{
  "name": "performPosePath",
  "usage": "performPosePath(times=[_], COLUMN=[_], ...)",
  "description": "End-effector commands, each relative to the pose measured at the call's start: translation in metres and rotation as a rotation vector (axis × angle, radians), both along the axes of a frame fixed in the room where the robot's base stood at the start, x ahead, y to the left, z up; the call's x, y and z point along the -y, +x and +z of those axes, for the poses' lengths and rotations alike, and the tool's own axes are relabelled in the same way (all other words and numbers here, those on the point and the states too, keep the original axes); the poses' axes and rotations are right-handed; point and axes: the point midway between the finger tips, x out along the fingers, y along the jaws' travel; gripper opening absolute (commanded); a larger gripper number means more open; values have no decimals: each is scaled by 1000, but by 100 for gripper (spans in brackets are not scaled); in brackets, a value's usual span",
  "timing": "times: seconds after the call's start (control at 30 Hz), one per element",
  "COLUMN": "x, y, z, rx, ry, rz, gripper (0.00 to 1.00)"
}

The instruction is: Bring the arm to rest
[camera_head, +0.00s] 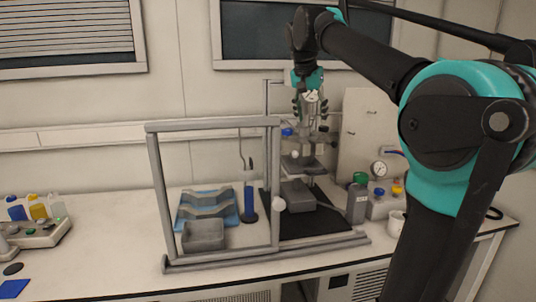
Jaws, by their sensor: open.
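My arm reaches in from the right with its black and teal links raised and bent over the bench. My gripper (311,104) points down at the arm's far end, above the back right of the metal frame. It is close to the upper part of the reactor stand (303,160), and whether they touch cannot be told. The fingers look small and partly merge with the metal parts behind them. Nothing held can be made out between them.
A grey metal frame (157,200) stands on the white bench (110,243). Bottles (357,198) and a gauge (379,169) stand right. Left of the frame, the bench is partly clear.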

Motion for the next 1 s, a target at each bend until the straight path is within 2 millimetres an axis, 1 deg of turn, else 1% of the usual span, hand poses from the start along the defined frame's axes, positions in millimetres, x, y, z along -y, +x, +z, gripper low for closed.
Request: performPosePath(times=[0.17,0.27,0.37,0.47,0.53,0.57,0.6,0.67,0.7,0.77,0.8,0.87,0.9,0.97,1.0], x=[5,8,13,18,24,27,30,35,38,42,45,49,51,53,54], y=[-1,-3,-8,-16,-26,-32,-40,-55,-66,-84,-97,-118,-133,-156,-170], z=[-31,-53,-82,-119,-152,-168,-190,-221,-242,-273,-294,-323,-342,-368,-384], rx=[-7,-12,-17,-23,-28,-29,-31,-32,-32,-32,-32,-31,-28,-25,-22], ry=[3,4,7,10,11,13,14,15,16,17,17,17,18,16,16], rz=[32,59,89,131,166,184,209,243,267,303,327,363,386,420,441], gripper=[58,58,58,58,58,58,58,58,58,58,58,58,58,58,58])
